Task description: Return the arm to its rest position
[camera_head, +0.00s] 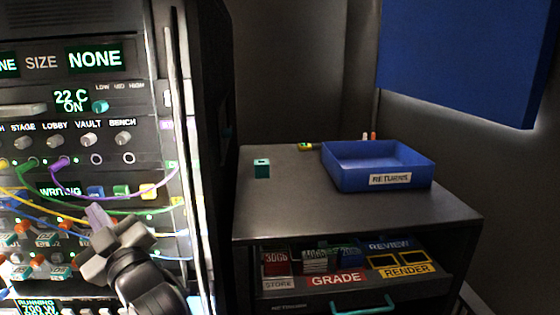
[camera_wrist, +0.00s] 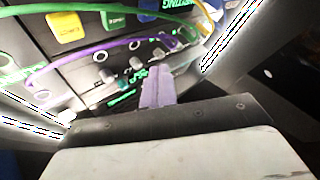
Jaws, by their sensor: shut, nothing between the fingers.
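My gripper (camera_head: 97,215) is at the lower left of the head view, in front of the rack panel (camera_head: 140,107). Its light purple fingers are together, with nothing between them. In the wrist view my gripper (camera_wrist: 158,88) points at the panel, fingers closed. A purple cable (camera_wrist: 95,52) and a green cable (camera_wrist: 60,72) run across the panel there. I cannot tell whether the fingers touch the panel. My dark wrist and forearm show below the gripper in the head view.
Cables in several colours hang across the rack's left part. Right of it stands a dark cabinet (camera_head: 285,215) with a blue RETURNS tray (camera_head: 345,178) and a small teal block (camera_head: 262,168) on top. Its drawer, with a teal handle (camera_head: 362,306), holds labelled cartridges. A blue panel (camera_head: 460,60) hangs upper right.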

